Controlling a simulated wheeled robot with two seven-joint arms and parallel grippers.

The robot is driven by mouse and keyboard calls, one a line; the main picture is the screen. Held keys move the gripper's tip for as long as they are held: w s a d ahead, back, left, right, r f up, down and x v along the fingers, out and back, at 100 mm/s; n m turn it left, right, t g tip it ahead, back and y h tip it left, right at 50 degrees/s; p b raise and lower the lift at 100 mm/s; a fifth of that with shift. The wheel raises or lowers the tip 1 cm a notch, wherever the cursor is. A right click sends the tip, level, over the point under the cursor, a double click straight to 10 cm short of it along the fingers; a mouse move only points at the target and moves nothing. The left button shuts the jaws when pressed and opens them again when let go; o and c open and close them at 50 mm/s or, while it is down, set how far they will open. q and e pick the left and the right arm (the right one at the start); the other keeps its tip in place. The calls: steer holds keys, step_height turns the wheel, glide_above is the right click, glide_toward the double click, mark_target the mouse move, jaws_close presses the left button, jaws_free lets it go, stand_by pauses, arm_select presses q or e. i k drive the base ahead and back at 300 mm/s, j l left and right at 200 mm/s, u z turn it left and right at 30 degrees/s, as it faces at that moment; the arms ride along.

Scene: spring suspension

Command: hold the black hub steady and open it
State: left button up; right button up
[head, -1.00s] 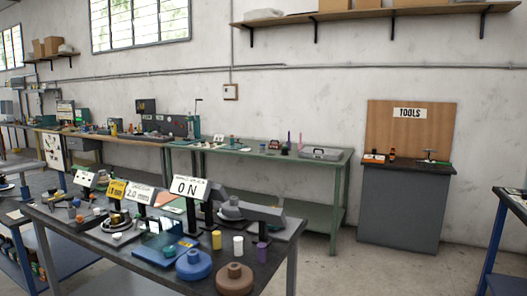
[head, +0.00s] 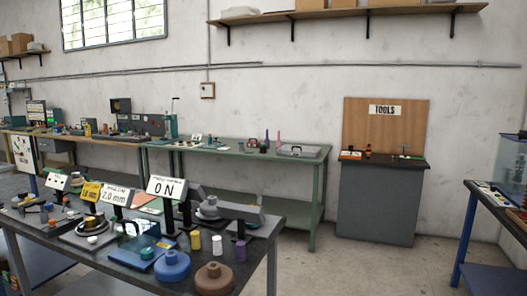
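I cannot pick out a black hub with certainty in the head view. A blue stepped hub (head: 172,266) and a brown stepped hub (head: 214,279) sit on the front edge of the near dark-topped table. A grey round stepped part (head: 208,208) stands behind them, partly hidden by a sign and a grey arm-like fixture. Neither of my grippers is in view.
The near table (head: 258,258) also holds several signs, one reading 0 N (head: 166,187), and small coloured cylinders. A green workbench (head: 312,155) and a grey tools cabinet (head: 380,200) stand along the wall. A blue-legged table (head: 462,240) is at right. Floor between is clear.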

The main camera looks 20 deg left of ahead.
mark_target(262, 150)
steer(key=z, duration=0.55)
steer(key=i+z, duration=0.1)
steer(key=i+u, duration=0.15)
steer(key=i, duration=0.55)
steer(key=i+l+u, duration=0.15)
steer(key=i, duration=0.5)
steer(key=i+j+u, duration=0.2)
steer(key=i, duration=0.75)
steer(key=i+l+u, duration=0.2)
steer(key=i, duration=0.75)
steer(key=i+l+u, duration=0.2)
steer(key=i, duration=0.75)
steer(key=i+j+u, duration=0.15)
steer(key=i+u, duration=0.8)
steer(key=i+l+u, duration=0.15)
steer(key=i+u, duration=0.2)
steer(key=u, duration=0.15)
steer(key=i+j+u, duration=0.2)
steer(key=i+u, duration=0.6)
steer(key=i+l+u, duration=0.1)
steer(key=i+u, duration=0.3)
steer(key=i, duration=0.15)
